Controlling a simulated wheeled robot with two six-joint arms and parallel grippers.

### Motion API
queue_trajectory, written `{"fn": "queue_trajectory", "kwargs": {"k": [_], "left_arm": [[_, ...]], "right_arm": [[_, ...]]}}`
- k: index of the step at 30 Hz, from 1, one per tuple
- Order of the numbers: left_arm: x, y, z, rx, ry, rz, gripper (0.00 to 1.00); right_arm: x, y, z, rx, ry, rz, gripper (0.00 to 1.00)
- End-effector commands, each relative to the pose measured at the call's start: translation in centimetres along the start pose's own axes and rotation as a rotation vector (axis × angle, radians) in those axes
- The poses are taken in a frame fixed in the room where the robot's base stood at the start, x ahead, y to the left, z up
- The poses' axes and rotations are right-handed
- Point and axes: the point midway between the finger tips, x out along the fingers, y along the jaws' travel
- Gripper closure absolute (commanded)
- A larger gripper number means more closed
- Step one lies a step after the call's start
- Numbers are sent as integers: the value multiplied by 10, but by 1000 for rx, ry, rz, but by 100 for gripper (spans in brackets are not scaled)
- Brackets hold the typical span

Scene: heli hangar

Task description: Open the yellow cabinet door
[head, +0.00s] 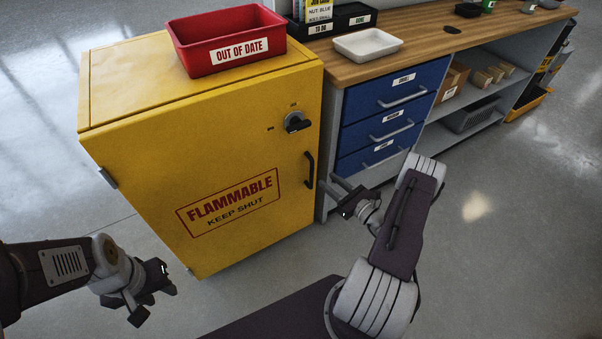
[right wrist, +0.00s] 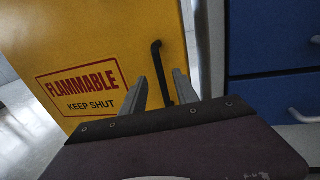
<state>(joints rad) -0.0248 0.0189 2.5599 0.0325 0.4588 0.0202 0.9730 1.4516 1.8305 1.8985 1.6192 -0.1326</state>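The yellow cabinet (head: 140,80) stands at the left in the head view. Its front door (head: 235,160) looks shut and bears a red FLAMMABLE label. A black upright handle (head: 309,170) is near the door's right edge, and a dark knob (head: 297,122) sits above it. My right gripper (head: 341,195) is open and empty, a little right of the handle. In the right wrist view the handle (right wrist: 161,70) shows between the two open fingers, beyond them; I see no contact. My left gripper (head: 150,296) is open and empty, low in front of the cabinet's left side.
A red OUT OF DATE bin (head: 225,40) stands on the cabinet. To the right is a wooden workbench (head: 420,45) with blue drawers (head: 385,110), whose pulls stick out near my right arm. A white tray (head: 367,44) lies on the bench. The floor before the cabinet is clear.

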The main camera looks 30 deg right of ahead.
Motion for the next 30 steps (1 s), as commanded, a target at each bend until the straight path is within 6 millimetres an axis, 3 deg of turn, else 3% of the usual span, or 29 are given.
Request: {"fn": "queue_trajectory", "kwargs": {"k": [13, 24, 28, 30], "left_arm": [[24, 0, 2, 0, 0, 0, 64], [24, 0, 3, 0, 0, 0, 64], [24, 0, 3, 0, 0, 0, 64], [24, 0, 3, 0, 0, 0, 64]], "right_arm": [[79, 3, -2, -2, 1, 10, 64], [90, 3, 1, 1, 3, 8, 64], [90, 3, 1, 1, 3, 8, 97], [90, 3, 1, 1, 3, 8, 100]]}}
